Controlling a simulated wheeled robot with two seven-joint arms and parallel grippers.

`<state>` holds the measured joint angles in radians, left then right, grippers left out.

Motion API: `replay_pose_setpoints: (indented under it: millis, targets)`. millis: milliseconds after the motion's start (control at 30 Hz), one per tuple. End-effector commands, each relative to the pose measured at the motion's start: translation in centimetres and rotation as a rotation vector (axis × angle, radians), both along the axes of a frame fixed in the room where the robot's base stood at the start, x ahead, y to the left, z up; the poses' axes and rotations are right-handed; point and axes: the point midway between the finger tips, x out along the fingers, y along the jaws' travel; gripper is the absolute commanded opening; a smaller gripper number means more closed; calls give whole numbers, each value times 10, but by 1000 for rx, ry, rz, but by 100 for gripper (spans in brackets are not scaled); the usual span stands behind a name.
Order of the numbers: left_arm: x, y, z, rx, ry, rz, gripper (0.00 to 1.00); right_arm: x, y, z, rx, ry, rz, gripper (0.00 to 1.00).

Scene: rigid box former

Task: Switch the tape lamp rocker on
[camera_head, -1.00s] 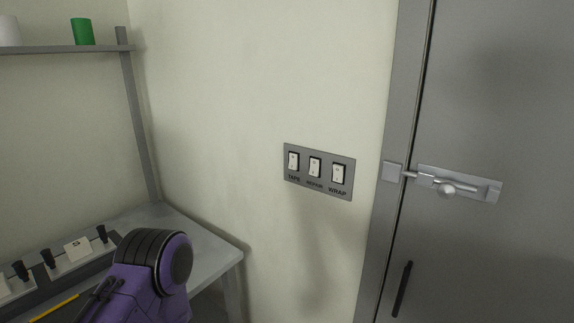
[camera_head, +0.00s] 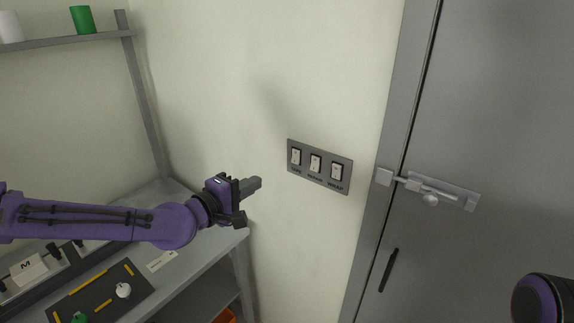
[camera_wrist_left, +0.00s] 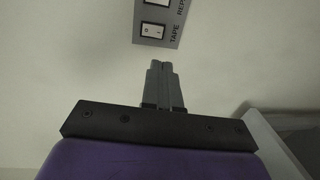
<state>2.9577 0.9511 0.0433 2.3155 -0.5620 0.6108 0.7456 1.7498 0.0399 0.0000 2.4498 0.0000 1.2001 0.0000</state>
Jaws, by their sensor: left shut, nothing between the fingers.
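The tape lamp rocker (camera_head: 296,157) is the leftmost of three white rockers on a grey wall plate (camera_head: 322,181). In the left wrist view the rocker (camera_wrist_left: 153,31) shows close up, with the label TAPE beside it and the marks 0 and I on its face. I cannot tell for sure which way it is tipped. My left gripper (camera_head: 256,183) is shut and empty, left of and a little below the plate, apart from it. In the wrist view its fingertips (camera_wrist_left: 161,65) point toward the rocker. My right gripper is out of view.
Two more rockers (camera_head: 315,163) (camera_head: 337,171) sit close to the right of the tape one. A grey door with a slide bolt (camera_head: 430,190) stands further right. A workbench (camera_head: 200,262) with a dark board lies below my left arm. A shelf (camera_head: 70,42) is at upper left.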

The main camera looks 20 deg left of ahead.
Motion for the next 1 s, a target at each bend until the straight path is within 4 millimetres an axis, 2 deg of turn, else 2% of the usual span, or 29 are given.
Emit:
replay_pose_setpoints:
  millis: [267, 467, 567, 600, 733, 900, 1000]
  targets:
    - [24, -9, -16, 9, -3, 0, 0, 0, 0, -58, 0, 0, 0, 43]
    - [49, -19, -19, 9, -3, 0, 0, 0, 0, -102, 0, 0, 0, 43]
    - [71, -27, -21, 10, -2, 0, 0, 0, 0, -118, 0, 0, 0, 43]
    - [80, -29, -10, 7, 3, 1, 0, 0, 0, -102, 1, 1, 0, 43]
    - [104, -38, -11, 4, 5, 1, 0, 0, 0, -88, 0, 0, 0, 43]
    - [124, -45, -14, 2, 2, 2, 0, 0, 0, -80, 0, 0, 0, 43]
    - [129, -47, -16, 2, 1, 1, 0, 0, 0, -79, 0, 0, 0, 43]
